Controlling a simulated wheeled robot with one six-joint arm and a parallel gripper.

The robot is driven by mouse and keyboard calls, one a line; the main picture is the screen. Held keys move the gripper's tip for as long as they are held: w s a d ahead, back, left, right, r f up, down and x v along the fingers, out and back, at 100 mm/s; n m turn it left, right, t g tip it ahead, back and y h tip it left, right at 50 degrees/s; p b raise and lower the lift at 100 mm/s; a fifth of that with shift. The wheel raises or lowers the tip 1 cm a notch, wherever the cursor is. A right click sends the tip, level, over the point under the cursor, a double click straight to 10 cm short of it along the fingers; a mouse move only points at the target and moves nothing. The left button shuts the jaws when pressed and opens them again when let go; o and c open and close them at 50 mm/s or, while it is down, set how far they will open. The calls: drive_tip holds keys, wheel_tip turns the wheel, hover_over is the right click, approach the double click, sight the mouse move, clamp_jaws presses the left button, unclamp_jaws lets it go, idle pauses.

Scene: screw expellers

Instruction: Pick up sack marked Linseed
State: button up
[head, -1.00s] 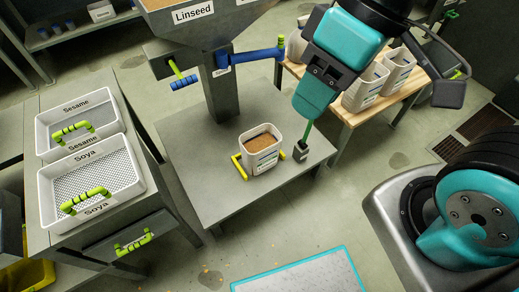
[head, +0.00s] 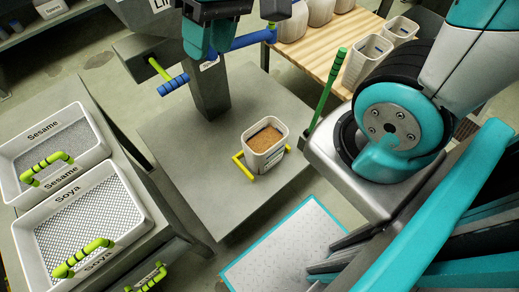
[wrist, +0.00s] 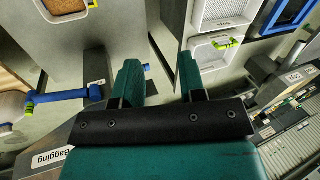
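No sack with a readable Linseed mark shows in either view now. Pale rounded objects (head: 290,28), possibly sacks, stand on the wooden table (head: 312,55) at the top of the head view, their labels not readable. My gripper (wrist: 158,80) is open and empty in the wrist view, its two teal fingers apart over the floor. In the head view my teal wrist is at the top, in front of the hopper and near the blue handle (head: 255,38); the fingertips are not clear there.
A tub of brown meal (head: 265,147) sits in a yellow holder on the grey stand (head: 200,155). Sesame (head: 88,128) and Soya (head: 125,205) trays are at left. A green-handled tool (head: 325,90) and pale bins (head: 365,62) are at right. A Bagging sign (wrist: 55,158) shows in the wrist view.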

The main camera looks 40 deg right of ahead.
drive_tip(key=w+d+f+m+b, duration=0.3)
drive_tip(key=w+d+f+m, duration=0.1)
drive_tip(key=f, duration=0.4)
drive_tip(key=w+d+f+m+b, duration=0.3)
drive_tip(key=w+d+f+b, duration=0.1)
drive_tip(key=f, duration=0.3)
drive_tip(key=w+d+f+m+b, duration=0.3)
drive_tip(key=w+d+f+m, duration=0.15)
drive_tip(key=f, duration=0.35)
drive_tip(key=w+d+f+m+b, duration=0.1)
drive_tip(key=d+f+m+b, duration=0.4)
drive_tip(key=f, duration=0.4)
drive_tip(key=w+d+f+m+b, duration=0.15)
drive_tip(key=d+f+m, duration=0.25)
drive_tip(key=d+f, duration=0.45)
drive_tip(key=b, duration=0.3)
approach(254, 129)
drive_tip(key=shift+n+y, duration=0.25)
drive_tip(key=shift+y, duration=0.05)
drive_tip(key=x, duration=0.2)
drive_tip(key=d+x, duration=0.1)
drive_tip(key=x, duration=0.1)
drive_tip(key=shift+w+a+f, duration=0.15)
drive_tip(key=shift+a+f, duration=0.05)
drive_tip(key=shift+f, duration=0.3)
drive_tip(key=shift+b+x, duration=1.25)
drive_tip(key=shift+x, duration=1.6)
drive_tip(key=shift+f, duration=0.1)
clamp_jaws()
